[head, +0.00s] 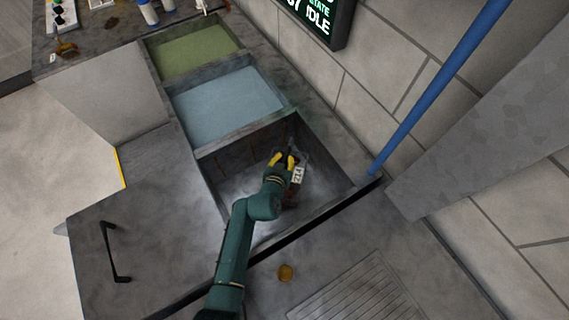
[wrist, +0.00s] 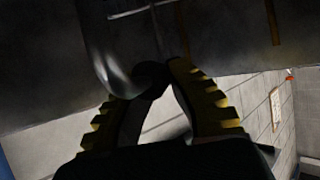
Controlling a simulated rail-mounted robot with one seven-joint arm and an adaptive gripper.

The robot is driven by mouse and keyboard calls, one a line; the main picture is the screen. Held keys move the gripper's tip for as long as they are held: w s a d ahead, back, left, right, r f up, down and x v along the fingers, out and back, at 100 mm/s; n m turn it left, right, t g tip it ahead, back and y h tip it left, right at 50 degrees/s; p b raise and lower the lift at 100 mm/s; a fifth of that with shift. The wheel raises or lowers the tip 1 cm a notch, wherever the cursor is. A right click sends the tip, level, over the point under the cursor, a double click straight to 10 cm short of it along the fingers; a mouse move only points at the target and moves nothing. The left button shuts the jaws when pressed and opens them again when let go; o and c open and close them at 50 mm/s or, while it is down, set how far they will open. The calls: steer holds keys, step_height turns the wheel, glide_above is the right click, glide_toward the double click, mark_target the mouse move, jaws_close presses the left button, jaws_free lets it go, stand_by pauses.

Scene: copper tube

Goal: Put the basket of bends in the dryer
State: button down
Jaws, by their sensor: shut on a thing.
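My gripper (head: 283,160), with yellow ribbed fingers, reaches down into an open, dry-looking grey compartment (head: 245,185), the nearest in the row. It is shut on the basket of bends, seemingly at its handle. The basket (head: 291,193) is mostly hidden by my gripper and arm; a white tag (head: 299,175) and some brownish parts show beside the fingers. I cannot tell whether the basket touches the compartment floor. In the wrist view, the yellow fingers (wrist: 160,80) close in around a dark rounded piece; the basket itself is not clear there.
Tanks of blue liquid (head: 228,105) and green liquid (head: 192,52) lie beyond the compartment. A blue pole (head: 430,95) and a wall display (head: 320,18) reading IDLE stand at right.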

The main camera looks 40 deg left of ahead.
steer(key=shift+a+f, duration=0.1)
steer(key=shift+f, duration=0.45)
steer(key=c, duration=1.2)
jaws_free()
steer(key=shift+f, duration=0.2)
steer(key=shift+r, duration=0.1)
steer(key=shift+s+d+r, duration=0.15)
steer(key=shift+d+r, duration=0.05)
steer(key=p+v, duration=0.5)
steer(key=v, duration=0.6)
steer(key=shift+s+d, duration=0.15)
steer(key=shift+s, duration=0.15)
